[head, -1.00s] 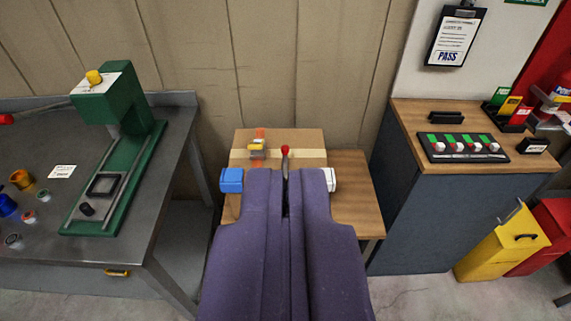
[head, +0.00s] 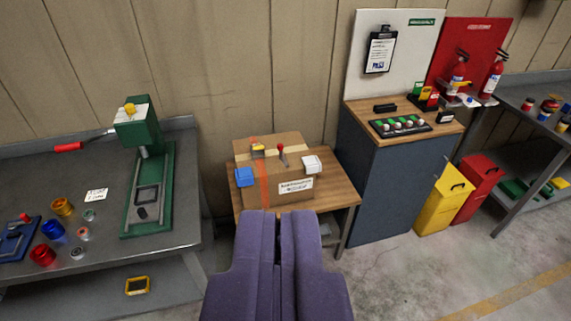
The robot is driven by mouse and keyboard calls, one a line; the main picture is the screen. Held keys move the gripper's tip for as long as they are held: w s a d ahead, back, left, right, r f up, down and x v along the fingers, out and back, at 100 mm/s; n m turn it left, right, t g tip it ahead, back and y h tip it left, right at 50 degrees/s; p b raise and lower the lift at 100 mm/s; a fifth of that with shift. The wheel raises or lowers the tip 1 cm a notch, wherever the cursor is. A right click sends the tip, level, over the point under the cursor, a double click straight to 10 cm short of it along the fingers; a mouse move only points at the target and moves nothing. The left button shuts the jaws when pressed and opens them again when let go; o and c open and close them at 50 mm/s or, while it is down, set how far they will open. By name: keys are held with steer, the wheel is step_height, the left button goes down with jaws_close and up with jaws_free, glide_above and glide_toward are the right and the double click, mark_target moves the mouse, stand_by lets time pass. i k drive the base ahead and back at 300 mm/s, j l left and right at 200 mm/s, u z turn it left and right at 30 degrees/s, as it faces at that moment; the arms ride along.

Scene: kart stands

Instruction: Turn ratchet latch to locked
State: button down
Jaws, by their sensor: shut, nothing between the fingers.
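A cardboard box (head: 233,159) sits on a small wooden table, with an orange strap (head: 264,185) running over its top and front. A ratchet latch with yellow and grey parts (head: 258,150) sits on the strap on the box top. Beside it a short dark lever with a red knob (head: 281,149) stands up. I cannot tell whether the lever belongs to the latch, or whether the latch is locked. My purple gripper (head: 278,215) is shut and empty in front of the box, apart from the latch in the picture.
A blue block (head: 244,177) and a white block (head: 312,164) sit at the box's sides. The wooden table (head: 335,196) has bare top at right. A grey bench with a green press (head: 150,190) stands left; a dark cabinet (head: 385,190) stands right. Floor right of my gripper is open.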

mark_target(280, 146)
steer(key=i+l, duration=0.15)
steer(key=i, duration=0.85)
steer(key=i+l, duration=0.15)
steer(key=i, duration=0.8)
steer(key=i+l, duration=0.2)
steer(key=i, duration=0.8)
steer(key=l+z, duration=0.05)
